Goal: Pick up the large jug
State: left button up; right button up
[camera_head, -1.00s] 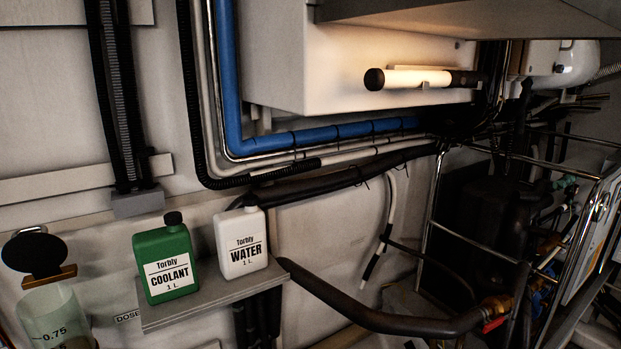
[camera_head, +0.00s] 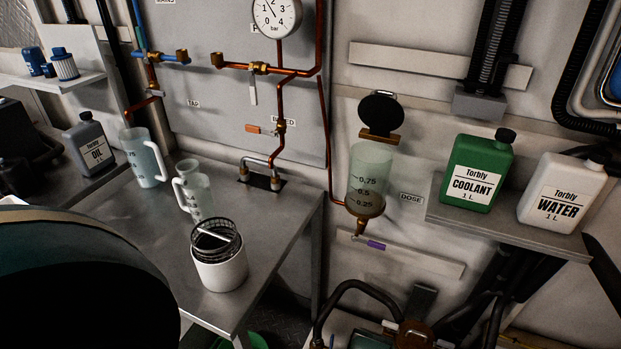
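Two translucent jugs with handles stand upright on the metal worktop. The larger jug (camera_head: 143,160) is at the back left, near the copper tap pipe. A smaller jug (camera_head: 194,193) stands to its right and a little nearer. Neither of my grippers shows in the view, and both jugs stand free with nothing holding them.
On the metal worktop (camera_head: 140,222) a white tub (camera_head: 221,272) with a wire basket stands in front of the jugs. A grey oil bottle (camera_head: 88,146) stands left of the larger jug. A large dark rounded shape blocks the lower left.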

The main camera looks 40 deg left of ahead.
aim_at(144, 157)
jog(key=u, duration=2.15)
